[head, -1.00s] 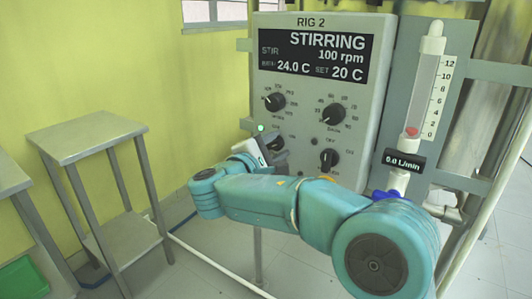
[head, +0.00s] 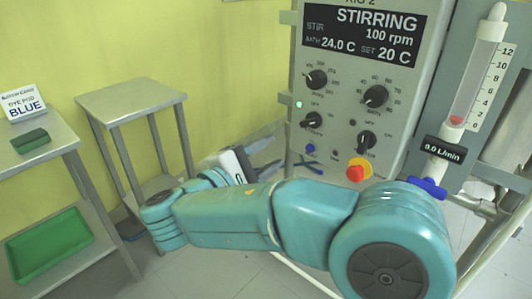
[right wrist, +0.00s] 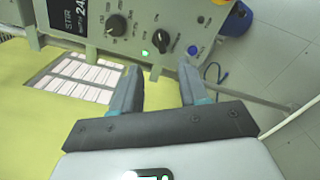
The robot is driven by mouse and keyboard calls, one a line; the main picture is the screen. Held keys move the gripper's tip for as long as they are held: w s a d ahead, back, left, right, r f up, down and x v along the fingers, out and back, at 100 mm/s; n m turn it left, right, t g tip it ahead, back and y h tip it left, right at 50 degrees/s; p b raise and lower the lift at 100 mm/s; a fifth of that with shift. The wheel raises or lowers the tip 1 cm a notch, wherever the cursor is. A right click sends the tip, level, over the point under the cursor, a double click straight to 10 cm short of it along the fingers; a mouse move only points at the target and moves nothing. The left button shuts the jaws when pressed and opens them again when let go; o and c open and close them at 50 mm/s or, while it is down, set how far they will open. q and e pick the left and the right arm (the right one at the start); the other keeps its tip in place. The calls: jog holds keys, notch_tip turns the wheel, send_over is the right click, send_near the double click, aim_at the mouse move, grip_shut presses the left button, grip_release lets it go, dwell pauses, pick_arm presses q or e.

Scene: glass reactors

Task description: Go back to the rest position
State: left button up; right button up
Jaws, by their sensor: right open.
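My right gripper (head: 268,158) is open and empty, with its jaws left of the lower edge of the RIG 2 panel (head: 336,143), apart from the knobs. In the right wrist view its two fingers (right wrist: 158,78) stand apart with nothing between them. The panel also shows in that view (right wrist: 88,36), with a lit green lamp (right wrist: 145,52) and knobs beyond the fingers. The display (head: 364,36) reads STIRRING, 100 rpm, bath 24.0 C, set 20 C. My left gripper is not in view.
A flowmeter (head: 474,75) reading 0.0 L/min stands right of the panel. A bare steel stand (head: 135,98) is at the left.

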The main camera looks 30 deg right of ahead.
dwell(0.3)
jog(key=s+f+n+g+y, duration=0.2)
jog(key=f+y, duration=0.2)
jog(key=f, duration=1.1)
jog(key=s+f+n+g+y, duration=0.1)
jog(key=f+g+y, duration=0.3)
jog(key=f, duration=1.1)
jog(key=s+a+f+m+y, duration=0.55)
jog(key=s+f+m, duration=0.3)
jog(key=f, duration=0.25)
jog(key=s+a+f+m+y, duration=0.4)
jog(key=s+f+m+y, duration=0.3)
jog(key=s+f, duration=0.3)
notch_tip(320, 180, up, 25)
jog(key=p, duration=2.5)
jog(key=shift+w+g, duration=0.3)
jog(key=shift+w, duration=0.05)
jog(key=shift+f, duration=0.15)
